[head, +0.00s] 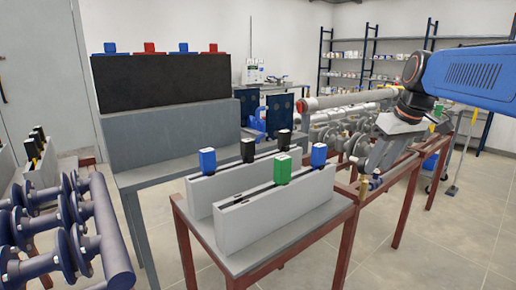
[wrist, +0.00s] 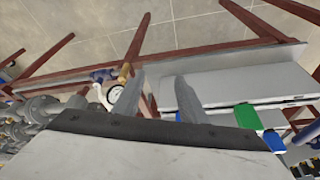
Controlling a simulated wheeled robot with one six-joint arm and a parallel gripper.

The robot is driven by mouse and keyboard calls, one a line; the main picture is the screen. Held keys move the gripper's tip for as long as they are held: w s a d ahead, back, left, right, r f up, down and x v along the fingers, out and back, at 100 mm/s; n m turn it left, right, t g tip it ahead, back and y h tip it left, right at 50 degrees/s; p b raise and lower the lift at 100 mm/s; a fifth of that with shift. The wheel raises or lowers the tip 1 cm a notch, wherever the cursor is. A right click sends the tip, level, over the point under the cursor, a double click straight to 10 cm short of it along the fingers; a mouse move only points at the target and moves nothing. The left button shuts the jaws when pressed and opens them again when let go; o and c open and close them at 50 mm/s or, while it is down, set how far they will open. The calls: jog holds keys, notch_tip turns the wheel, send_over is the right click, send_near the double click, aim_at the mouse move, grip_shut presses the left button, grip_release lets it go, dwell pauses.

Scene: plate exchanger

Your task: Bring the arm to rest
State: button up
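My gripper (head: 374,172) hangs below my blue arm at the right of the head view, right of the near table. In the wrist view my gripper (wrist: 157,92) shows two grey fingers standing apart with nothing between them. It is open and empty. The fingertips are small and partly unclear in the head view.
The near red-legged table (head: 262,262) bears two light grey holders (head: 250,222) with blue, black and green-topped pieces. A dark block (head: 165,82) with blue and red tops stands behind. Pipework (head: 345,98) lies behind my gripper.

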jog(key=s+a+f+m, duration=0.1)
jog(key=s+a+f, duration=0.1)
jog(key=s+f, duration=0.8)
jog(key=s+a+f+m+t+h, duration=0.1)
jog(key=s+a+f+m, duration=0.1)
jog(key=s+f, duration=0.8)
jog(key=s, duration=0.4)
jog(key=shift+s+f+m, duration=0.3)
jog(key=shift+f, duration=0.1)
